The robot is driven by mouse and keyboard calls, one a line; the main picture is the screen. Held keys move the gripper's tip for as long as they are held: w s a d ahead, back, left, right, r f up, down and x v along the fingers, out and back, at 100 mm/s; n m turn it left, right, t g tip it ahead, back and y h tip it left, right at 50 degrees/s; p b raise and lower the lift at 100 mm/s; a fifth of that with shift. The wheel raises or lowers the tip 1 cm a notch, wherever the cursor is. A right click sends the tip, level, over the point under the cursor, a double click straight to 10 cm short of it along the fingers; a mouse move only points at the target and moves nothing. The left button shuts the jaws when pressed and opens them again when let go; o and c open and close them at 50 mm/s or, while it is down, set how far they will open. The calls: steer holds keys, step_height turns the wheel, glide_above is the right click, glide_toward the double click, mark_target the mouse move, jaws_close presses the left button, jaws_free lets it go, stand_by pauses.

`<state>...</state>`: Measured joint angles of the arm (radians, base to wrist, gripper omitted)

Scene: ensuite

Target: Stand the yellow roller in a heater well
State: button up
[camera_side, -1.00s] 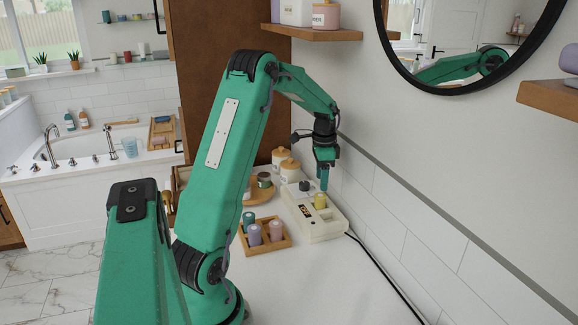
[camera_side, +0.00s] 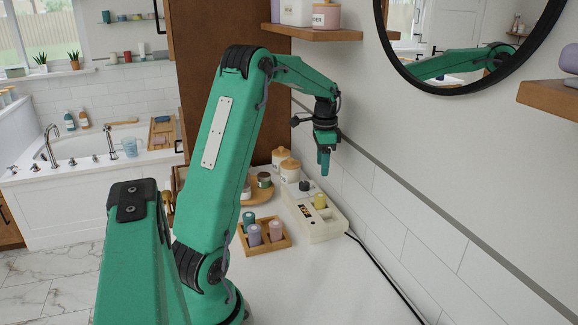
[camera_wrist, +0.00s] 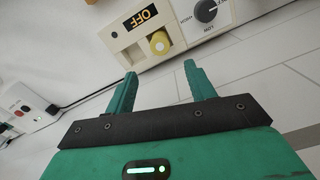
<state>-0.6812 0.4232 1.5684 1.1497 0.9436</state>
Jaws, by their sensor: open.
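The yellow roller (camera_side: 320,201) stands upright in the cream heater (camera_side: 318,225) on the counter. In the wrist view the yellow roller (camera_wrist: 159,43) sits in a well of the heater (camera_wrist: 122,35), beside a display reading OFF and a dark dial. A recess next to it looks empty. My gripper (camera_side: 323,172) hangs above the heater, apart from the roller. In the wrist view its two green fingers (camera_wrist: 160,85) are spread with nothing between them.
A wooden tray (camera_side: 268,249) with lilac, pink and teal rollers stands left of the heater. Jars with wooden lids (camera_side: 289,168) stand behind. A black cord (camera_side: 385,275) runs along the tiled wall. The front counter is clear.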

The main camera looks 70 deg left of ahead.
steer(key=shift+d, duration=0.1)
steer(key=s+d+r+n+t, duration=0.15)
steer(key=d+r, duration=0.25)
steer(key=d, duration=0.4)
steer(key=s+d+r+t, duration=0.15)
steer(key=d+r, duration=0.25)
steer(key=d, duration=0.5)
steer(key=s+d+n+t, duration=0.1)
steer(key=s+d+t, duration=0.1)
steer(key=s+d, duration=1)
steer(key=shift+s+d+f+t, duration=0.25)
steer(key=shift+d+f+t, duration=0.05)
steer(key=shift+d, duration=0.5)
steer(key=shift+n, duration=0.25)
